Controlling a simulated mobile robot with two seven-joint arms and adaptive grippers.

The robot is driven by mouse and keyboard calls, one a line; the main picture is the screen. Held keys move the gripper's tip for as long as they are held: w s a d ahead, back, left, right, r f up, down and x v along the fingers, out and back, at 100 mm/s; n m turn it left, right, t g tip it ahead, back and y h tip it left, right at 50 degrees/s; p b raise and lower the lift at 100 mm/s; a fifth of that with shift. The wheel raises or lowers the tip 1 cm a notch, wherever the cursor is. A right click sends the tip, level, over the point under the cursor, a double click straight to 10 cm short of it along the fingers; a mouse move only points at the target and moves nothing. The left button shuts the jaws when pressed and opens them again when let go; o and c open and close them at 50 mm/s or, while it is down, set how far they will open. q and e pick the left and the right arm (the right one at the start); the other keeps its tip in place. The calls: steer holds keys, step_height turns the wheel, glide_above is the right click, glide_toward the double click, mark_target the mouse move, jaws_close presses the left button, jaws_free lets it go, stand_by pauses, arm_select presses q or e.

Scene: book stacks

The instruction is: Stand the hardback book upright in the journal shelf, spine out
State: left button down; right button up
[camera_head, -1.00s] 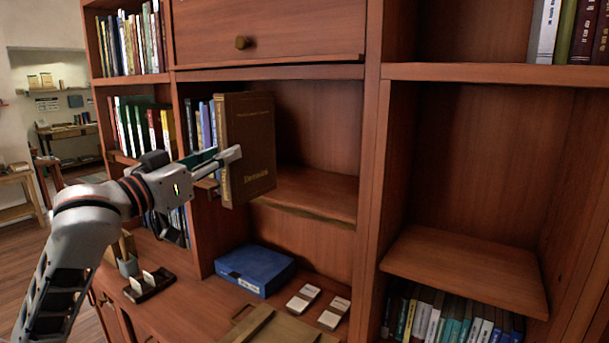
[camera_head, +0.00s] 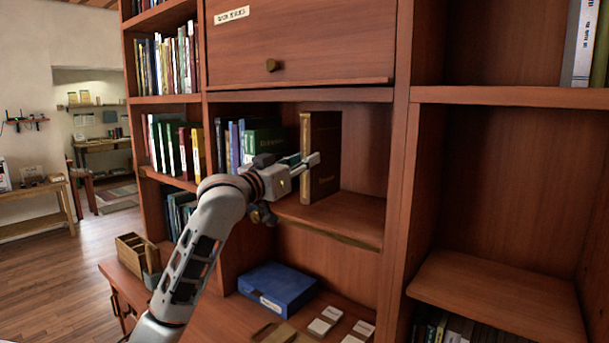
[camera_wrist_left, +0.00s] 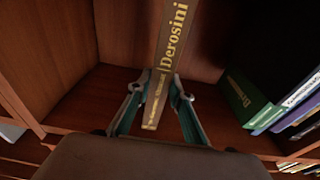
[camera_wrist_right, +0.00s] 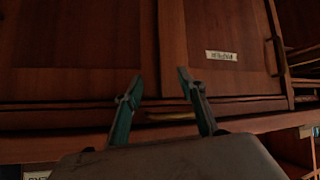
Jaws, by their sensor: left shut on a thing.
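The brown hardback book (camera_head: 323,150) is upright in the head view, at the middle shelf bay (camera_head: 345,208). Its spine, with gold lettering, faces my left gripper in the left wrist view (camera_wrist_left: 170,50). My left gripper (camera_head: 312,161) is shut on the book near the spine, its fingers (camera_wrist_left: 160,95) on either side of it. I cannot tell whether the book's lower edge touches the shelf board. My right gripper (camera_wrist_right: 160,90) shows only in its own wrist view, with its fingers apart and nothing between them, in front of wooden cupboard doors (camera_wrist_right: 200,70).
Books in blue and green (camera_head: 250,140) stand left of the held book. The bay is free to its right. A drop-front panel (camera_head: 310,45) is above. A blue box (camera_head: 277,288) and white cards (camera_head: 325,320) lie on the counter below. An upright divider (camera_head: 398,170) bounds the bay.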

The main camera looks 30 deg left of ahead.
mark_target(305, 173)
arm_select(q)
steer(key=shift+f, duration=1.6)
steer(key=c, duration=1.8)
jaws_free()
steer(key=shift+f, duration=0.2)
steer(key=shift+s, duration=0.15)
steer(key=s, duration=0.4)
steer(key=s+f, duration=0.1)
steer(key=s, duration=0.2)
steer(key=s+a, duration=0.1)
steer(key=s, duration=0.3)
steer(key=shift+s+f, duration=0.3)
steer(key=shift+s, duration=0.05)
